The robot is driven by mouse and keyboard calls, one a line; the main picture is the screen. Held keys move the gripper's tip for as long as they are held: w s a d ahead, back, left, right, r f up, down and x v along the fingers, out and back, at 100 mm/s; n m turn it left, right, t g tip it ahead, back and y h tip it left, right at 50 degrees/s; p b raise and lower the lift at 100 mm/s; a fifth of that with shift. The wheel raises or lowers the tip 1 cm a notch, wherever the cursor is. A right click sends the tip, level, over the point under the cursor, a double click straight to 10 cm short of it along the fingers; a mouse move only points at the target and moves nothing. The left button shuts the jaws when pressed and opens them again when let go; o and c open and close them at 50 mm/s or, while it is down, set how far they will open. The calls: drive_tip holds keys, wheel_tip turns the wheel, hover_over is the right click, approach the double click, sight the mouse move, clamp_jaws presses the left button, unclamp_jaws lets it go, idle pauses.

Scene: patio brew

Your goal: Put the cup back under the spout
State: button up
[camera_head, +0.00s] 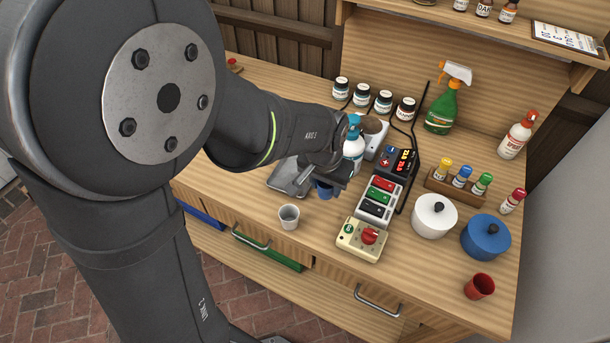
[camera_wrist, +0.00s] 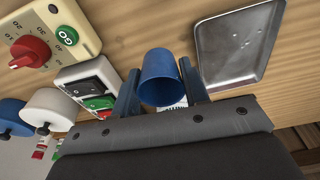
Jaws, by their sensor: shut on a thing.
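A blue cup (camera_wrist: 160,72) is held between the two fingers of my gripper (camera_wrist: 158,84) in the wrist view. In the head view a small part of the blue cup (camera_head: 323,190) shows below my gripper (camera_head: 325,181), at the right end of a grey metal tray (camera_head: 283,190). The tray also shows right of the cup in the wrist view (camera_wrist: 226,55). I cannot tell whether the cup touches the table. A white bottle with a blue pump top (camera_head: 354,155) stands just behind my gripper. My wrist hides much of that area, and I cannot make out the spout.
A grey cup (camera_head: 289,218) stands in front of the tray. A switch strip (camera_head: 381,196) and a box with a red dial (camera_head: 351,236) lie right of my gripper. A white pot (camera_head: 434,219), a blue pot (camera_head: 480,240) and a red cup (camera_head: 479,287) stand farther right.

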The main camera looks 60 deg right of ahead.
sight(325, 195)
drive_tip(key=shift+f, duration=1.9)
drive_tip(key=shift+f, duration=0.15)
drive_tip(key=o, duration=1)
drive_tip(key=r, duration=0.4)
drive_tip(key=a+r, duration=0.1)
drive_tip(key=r, duration=0.3)
drive_tip(key=a+r, duration=0.1)
drive_tip(key=r, duration=0.3)
drive_tip(key=shift+r, duration=0.1)
